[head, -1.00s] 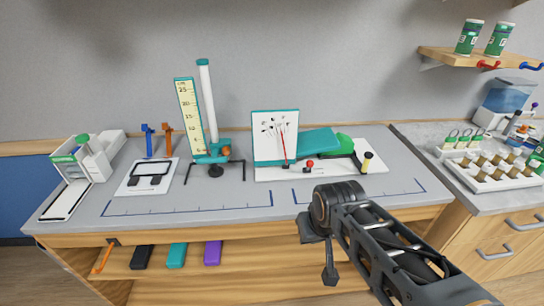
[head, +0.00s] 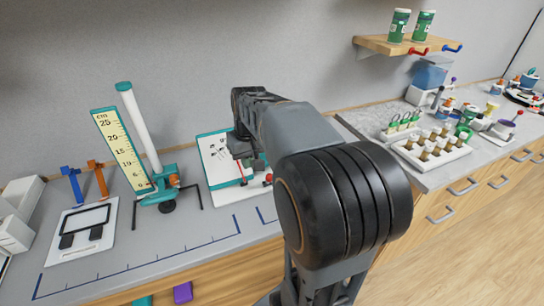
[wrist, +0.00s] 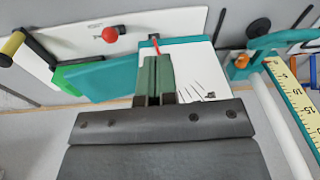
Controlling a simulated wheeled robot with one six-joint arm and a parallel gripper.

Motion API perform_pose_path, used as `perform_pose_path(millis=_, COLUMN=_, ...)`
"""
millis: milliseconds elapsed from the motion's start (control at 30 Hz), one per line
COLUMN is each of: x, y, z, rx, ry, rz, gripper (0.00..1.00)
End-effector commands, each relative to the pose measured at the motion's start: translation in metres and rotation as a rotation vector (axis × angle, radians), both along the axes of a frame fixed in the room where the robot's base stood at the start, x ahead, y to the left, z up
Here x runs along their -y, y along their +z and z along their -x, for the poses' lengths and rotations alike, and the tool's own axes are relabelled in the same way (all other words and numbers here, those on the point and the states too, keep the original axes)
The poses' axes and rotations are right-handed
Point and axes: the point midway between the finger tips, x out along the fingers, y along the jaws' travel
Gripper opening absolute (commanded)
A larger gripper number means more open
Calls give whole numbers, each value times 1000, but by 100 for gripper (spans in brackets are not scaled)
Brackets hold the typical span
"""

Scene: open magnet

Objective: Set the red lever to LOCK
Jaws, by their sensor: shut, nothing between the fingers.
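The red lever's round red knob (wrist: 112,34) shows in the wrist view on a white base plate (wrist: 70,38), beside small lettering I cannot read. In the head view the red knob (head: 268,178) shows at the right of the white dial board (head: 212,150), partly behind my arm. My gripper (wrist: 156,62) is shut and empty, in front of the dial board, with the knob apart from the fingers and up and left of them in the wrist view. In the head view my gripper (head: 243,150) points down over the device. The lever's shaft is hidden under the knob.
A teal block (wrist: 105,78) with a green end and a yellow-and-black knob (wrist: 12,43) belong to the same device. A teal stand with a yellow scale (head: 122,145) stands left of it. The bench front, with blue ruled lines (head: 150,262), is clear.

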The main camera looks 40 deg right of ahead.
Motion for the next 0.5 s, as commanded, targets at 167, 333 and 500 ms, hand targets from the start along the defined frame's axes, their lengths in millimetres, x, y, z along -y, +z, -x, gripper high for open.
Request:
perform_pose_path(millis=167, x=76, y=20, z=-38, rx=-78, ry=-58, rz=-71, gripper=0)
perform_pose_path(millis=333, x=129, y=21, z=-50, rx=-112, ry=-88, rz=-125, gripper=0)
perform_pose_path(millis=500, x=156, y=16, z=-52, rx=-126, ry=-102, rz=-153, gripper=0)
